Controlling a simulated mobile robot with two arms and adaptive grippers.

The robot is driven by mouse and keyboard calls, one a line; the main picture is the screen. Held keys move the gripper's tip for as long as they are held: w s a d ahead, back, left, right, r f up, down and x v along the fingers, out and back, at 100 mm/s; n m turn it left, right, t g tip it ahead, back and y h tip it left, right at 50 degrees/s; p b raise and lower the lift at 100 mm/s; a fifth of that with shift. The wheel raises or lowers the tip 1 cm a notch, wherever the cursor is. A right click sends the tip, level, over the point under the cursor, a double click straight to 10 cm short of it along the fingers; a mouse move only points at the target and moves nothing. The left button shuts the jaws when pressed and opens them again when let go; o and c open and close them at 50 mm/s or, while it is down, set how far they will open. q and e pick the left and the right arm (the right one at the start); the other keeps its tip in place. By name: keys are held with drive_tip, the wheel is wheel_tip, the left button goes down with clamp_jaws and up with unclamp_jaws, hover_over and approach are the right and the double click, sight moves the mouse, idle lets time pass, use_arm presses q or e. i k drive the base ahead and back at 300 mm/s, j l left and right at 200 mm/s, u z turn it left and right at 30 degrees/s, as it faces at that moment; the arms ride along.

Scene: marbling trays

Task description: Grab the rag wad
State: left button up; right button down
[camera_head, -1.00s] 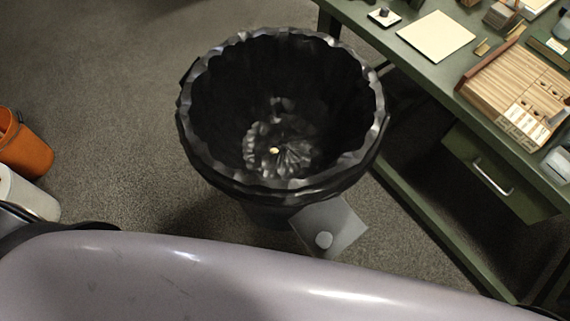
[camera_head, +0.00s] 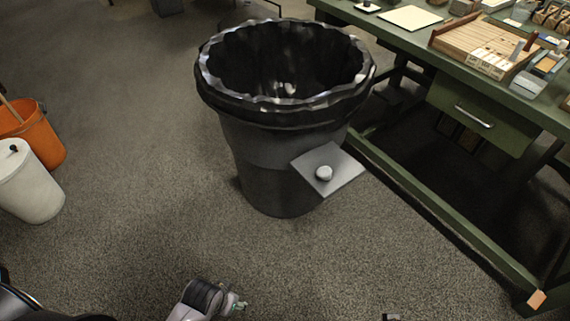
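A small rounded pale grey lump (camera_head: 324,173) sits on a square grey plate (camera_head: 345,168) at the front right side of the black bin. It may be the rag wad, but I cannot tell for sure. A light grey and black part of my own body (camera_head: 203,299) shows at the bottom edge, left of centre. A tiny dark piece is cut off at the bottom edge, right of centre. Nothing of mine touches the lump.
The black bin (camera_head: 268,150) has a crinkled bag liner. A green workbench (camera_head: 410,50) with a drawer and low rail stands at right, with a wooden tray (camera_head: 478,45) on top. An orange bucket (camera_head: 40,140) and white canister (camera_head: 30,185) are at left. Carpet in front is clear.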

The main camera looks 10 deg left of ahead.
sight(324, 172)
drive_tip(key=i+j, duration=0.15)
drive_tip(key=j, duration=0.2)
drive_tip(key=i+j+z, duration=0.15)
drive_tip(key=j, duration=0.25)
drive_tip(key=i+j, duration=0.15)
drive_tip(key=j, duration=0.25)
drive_tip(key=i+j+z, duration=0.15)
drive_tip(key=j, duration=0.6)
drive_tip(key=i+z, duration=0.05)
drive_tip(key=i, duration=0.05)
